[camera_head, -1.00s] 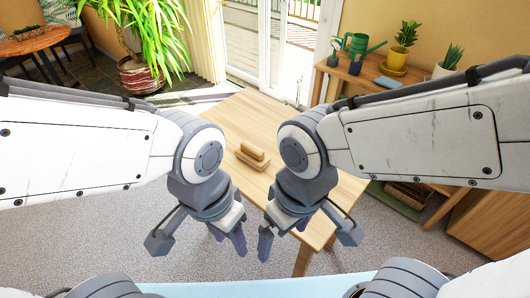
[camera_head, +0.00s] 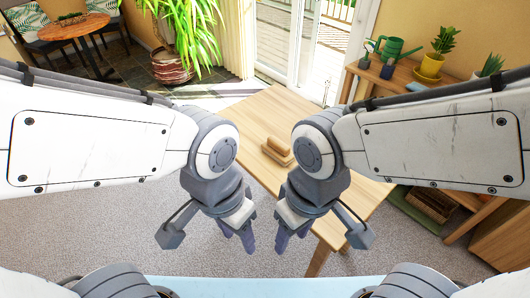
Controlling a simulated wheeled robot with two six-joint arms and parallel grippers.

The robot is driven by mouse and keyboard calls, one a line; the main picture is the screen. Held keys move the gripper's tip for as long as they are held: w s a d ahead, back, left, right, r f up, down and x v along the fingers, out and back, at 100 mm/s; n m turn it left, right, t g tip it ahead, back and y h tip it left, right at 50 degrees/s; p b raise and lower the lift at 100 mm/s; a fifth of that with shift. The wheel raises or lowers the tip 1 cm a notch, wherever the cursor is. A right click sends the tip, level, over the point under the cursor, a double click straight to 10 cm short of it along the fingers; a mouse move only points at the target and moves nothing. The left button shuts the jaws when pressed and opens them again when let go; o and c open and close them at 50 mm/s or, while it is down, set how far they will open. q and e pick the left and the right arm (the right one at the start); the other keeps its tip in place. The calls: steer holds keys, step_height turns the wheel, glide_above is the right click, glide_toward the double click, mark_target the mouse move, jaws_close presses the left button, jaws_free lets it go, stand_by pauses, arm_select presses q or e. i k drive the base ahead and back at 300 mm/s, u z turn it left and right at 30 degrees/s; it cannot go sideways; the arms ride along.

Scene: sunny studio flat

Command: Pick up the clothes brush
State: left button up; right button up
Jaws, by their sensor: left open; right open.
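The clothes brush (camera_head: 278,148) is a small tan wooden piece lying on the wooden table (camera_head: 268,112). It shows between my two arms, and its right end is close to the outline of my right wrist in the view. My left gripper (camera_head: 238,240) hangs down, open and empty, nearer to me than the brush. My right gripper (camera_head: 290,238) also hangs down, open and empty, to the right of the left one. Both grippers are apart from the brush. My arms hide parts of the table.
A side table (camera_head: 400,82) at the right bears a green watering can (camera_head: 392,48) and a yellow potted plant (camera_head: 432,66). A large potted plant (camera_head: 172,66) stands at the back left, near a round table (camera_head: 70,28). Grey carpet (camera_head: 120,235) lies clear in front.

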mark_target(280, 151)
steer(key=u, duration=0.45)
steer(key=k, duration=0.55)
steer(key=u, duration=0.4)
steer(key=i, duration=1.1)
steer(key=z, duration=0.2)
